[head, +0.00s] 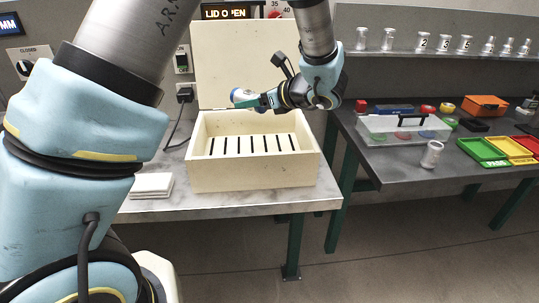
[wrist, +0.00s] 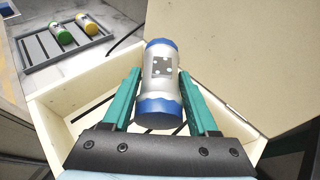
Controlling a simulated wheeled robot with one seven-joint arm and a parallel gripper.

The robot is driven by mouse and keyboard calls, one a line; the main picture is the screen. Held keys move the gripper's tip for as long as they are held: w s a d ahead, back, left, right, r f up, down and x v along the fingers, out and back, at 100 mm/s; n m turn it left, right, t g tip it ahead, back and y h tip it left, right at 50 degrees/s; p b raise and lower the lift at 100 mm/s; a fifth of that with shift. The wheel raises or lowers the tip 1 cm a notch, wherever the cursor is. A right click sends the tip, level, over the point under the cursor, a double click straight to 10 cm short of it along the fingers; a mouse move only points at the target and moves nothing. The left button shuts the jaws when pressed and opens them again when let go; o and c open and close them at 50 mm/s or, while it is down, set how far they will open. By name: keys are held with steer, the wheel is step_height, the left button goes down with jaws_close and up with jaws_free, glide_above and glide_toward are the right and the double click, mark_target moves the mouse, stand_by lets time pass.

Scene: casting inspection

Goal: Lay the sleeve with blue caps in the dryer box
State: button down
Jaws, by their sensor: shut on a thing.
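The sleeve with blue caps (wrist: 160,80) is silver with a patterned dark patch and a blue cap at each end. My gripper (wrist: 160,85) is shut on it, with a green finger on each side. In the head view the sleeve (head: 242,97) shows small, held above the dryer box. The dryer box (head: 253,176) is cream, with its lid (head: 232,55) raised at the back and a slotted floor inside. The sleeve is above the box opening; its exact height over the floor is hard to tell.
A rack (wrist: 62,48) with a green-capped and a yellow-capped sleeve is at upper left in the wrist view. White pads (head: 152,185) lie left of the box.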

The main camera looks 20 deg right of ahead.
step_height(320, 180, down, 9)
steer(key=shift+d+r+p, duration=0.1)
steer(key=shift+d+p, duration=0.05)
steer(key=shift+p, duration=0.85)
steer(key=shift+f, duration=0.4)
steer(key=shift+f, duration=0.1)
steer(key=shift+f+b, duration=0.45)
steer(key=shift+b, duration=0.05)
steer(key=shift+s, duration=0.1)
